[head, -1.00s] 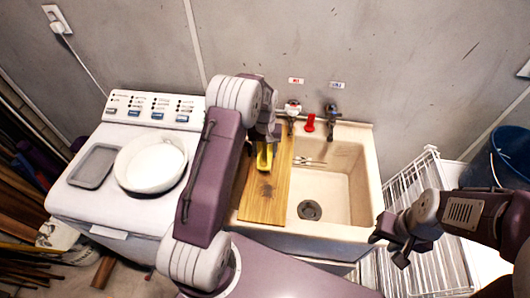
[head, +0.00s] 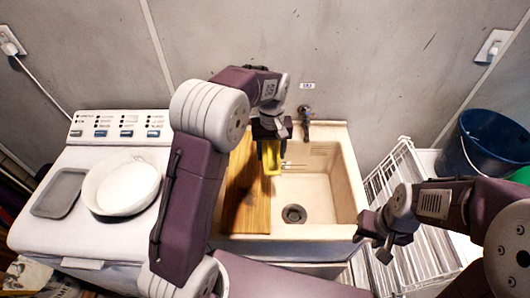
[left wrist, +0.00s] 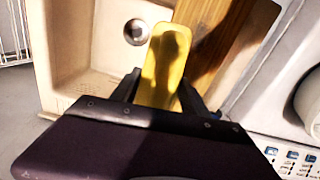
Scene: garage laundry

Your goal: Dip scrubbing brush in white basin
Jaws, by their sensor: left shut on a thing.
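My left gripper (head: 270,137) is shut on a yellow scrubbing brush (head: 271,157), which hangs over the right edge of the wooden board at the sink. The brush's flat yellow back (left wrist: 162,65) fills the middle of the left wrist view; its bristles are hidden. The white basin (head: 91,190), a round, shallow bowl, sits on top of the washing machine at the left, well apart from the brush. Whether it holds liquid is unclear. My right gripper (head: 375,238) is empty, its fingers apart, near the sink's front right corner.
The wooden board (head: 248,205) covers the left part of the sink (head: 330,232). A grey tray (head: 60,193) lies left of the basin on the washing machine (head: 95,235). A white wire rack (head: 393,180) and blue bucket (head: 490,140) stand at the right. My left arm passes between basin and sink.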

